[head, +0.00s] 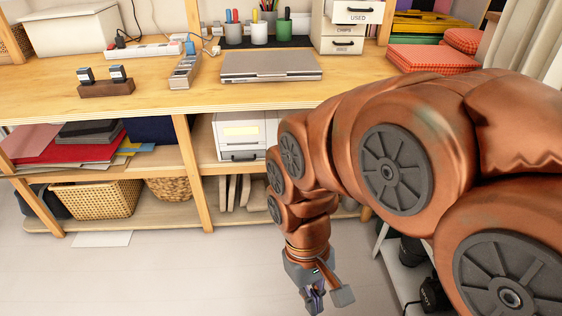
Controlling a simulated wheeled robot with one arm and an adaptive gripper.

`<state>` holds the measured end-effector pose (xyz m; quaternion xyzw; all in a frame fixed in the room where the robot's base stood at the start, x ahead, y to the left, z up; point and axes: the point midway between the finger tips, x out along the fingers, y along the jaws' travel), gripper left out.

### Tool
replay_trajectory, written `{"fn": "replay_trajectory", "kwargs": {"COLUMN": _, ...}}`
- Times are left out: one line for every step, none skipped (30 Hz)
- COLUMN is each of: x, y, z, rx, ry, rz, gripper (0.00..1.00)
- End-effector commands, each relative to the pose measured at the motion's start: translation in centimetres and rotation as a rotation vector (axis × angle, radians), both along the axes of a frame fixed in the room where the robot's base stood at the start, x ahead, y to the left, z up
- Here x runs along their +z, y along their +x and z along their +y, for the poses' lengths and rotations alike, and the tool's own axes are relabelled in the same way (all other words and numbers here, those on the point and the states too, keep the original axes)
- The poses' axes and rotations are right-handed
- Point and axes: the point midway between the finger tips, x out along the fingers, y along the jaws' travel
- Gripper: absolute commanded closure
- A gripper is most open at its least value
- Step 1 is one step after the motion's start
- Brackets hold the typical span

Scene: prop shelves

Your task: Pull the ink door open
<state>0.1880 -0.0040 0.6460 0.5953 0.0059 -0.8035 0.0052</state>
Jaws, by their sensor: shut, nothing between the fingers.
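A white box-like unit (240,130) stands on the middle shelf under the wooden desk. No ink marking is readable, so I cannot tell for sure that this is the ink door. My arm hides what lies right of the unit. My gripper (322,298) is low in the picture, in front of the shelves and over the floor, pointing down. It is shut and empty, apart from the unit.
The wooden desk (130,97) carries a closed laptop (271,65), cups of pens and small drawers (345,30). Wicker baskets (95,200) and colored folders (60,150) fill the left shelves. A wooden post (191,170) stands left of the unit. Floor (170,270) at lower left is mostly clear.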

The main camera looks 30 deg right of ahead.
Motion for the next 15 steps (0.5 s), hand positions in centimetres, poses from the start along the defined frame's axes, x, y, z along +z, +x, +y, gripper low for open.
{"fn": "replay_trajectory", "kwargs": {"x": -0.4, "y": 1.0, "z": -0.7, "rx": -0.005, "ry": -0.013, "rz": -0.021, "gripper": 1.00}}
{"fn": "replay_trajectory", "kwargs": {"x": -0.7, "y": 1.8, "z": -1.3, "rx": -0.007, "ry": -0.024, "rz": -0.040, "gripper": 1.00}}
{"fn": "replay_trajectory", "kwargs": {"x": -1.2, "y": 3.2, "z": -2.2, "rx": -0.009, "ry": -0.041, "rz": -0.077, "gripper": 1.00}}
{"fn": "replay_trajectory", "kwargs": {"x": -1.6, "y": 4.2, "z": -3.1, "rx": -0.011, "ry": -0.057, "rz": -0.100, "gripper": 1.00}}
{"fn": "replay_trajectory", "kwargs": {"x": -2.0, "y": 5.4, "z": -4.0, "rx": -0.007, "ry": -0.074, "rz": -0.131, "gripper": 1.00}}
{"fn": "replay_trajectory", "kwargs": {"x": -2.5, "y": 7.0, "z": -5.4, "rx": -0.001, "ry": -0.101, "rz": -0.170, "gripper": 1.00}}
{"fn": "replay_trajectory", "kwargs": {"x": -2.8, "y": 8.3, "z": -6.6, "rx": 0.007, "ry": -0.123, "rz": -0.203, "gripper": 1.00}}
{"fn": "replay_trajectory", "kwargs": {"x": -3.1, "y": 9.6, "z": -7.8, "rx": 0.016, "ry": -0.147, "rz": -0.234, "gripper": 1.00}}
{"fn": "replay_trajectory", "kwargs": {"x": -3.5, "y": 11.1, "z": -9.3, "rx": 0.031, "ry": -0.177, "rz": -0.272, "gripper": 1.00}}
{"fn": "replay_trajectory", "kwargs": {"x": -3.7, "y": 12.4, "z": -10.5, "rx": 0.046, "ry": -0.202, "rz": -0.302, "gripper": 1.00}}
{"fn": "replay_trajectory", "kwargs": {"x": -3.9, "y": 13.5, "z": -11.8, "rx": 0.059, "ry": -0.227, "rz": -0.328, "gripper": 1.00}}
{"fn": "replay_trajectory", "kwargs": {"x": -4.1, "y": 14.9, "z": -13.4, "rx": 0.082, "ry": -0.261, "rz": -0.364, "gripper": 1.00}}
{"fn": "replay_trajectory", "kwargs": {"x": -4.2, "y": 16.0, "z": -14.7, "rx": 0.100, "ry": -0.286, "rz": -0.392, "gripper": 1.00}}
{"fn": "replay_trajectory", "kwargs": {"x": -4.3, "y": 17.0, "z": -15.9, "rx": 0.119, "ry": -0.310, "rz": -0.412, "gripper": 1.00}}
{"fn": "replay_trajectory", "kwargs": {"x": -4.5, "y": 18.3, "z": -17.5, "rx": 0.147, "ry": -0.345, "rz": -0.444, "gripper": 1.00}}
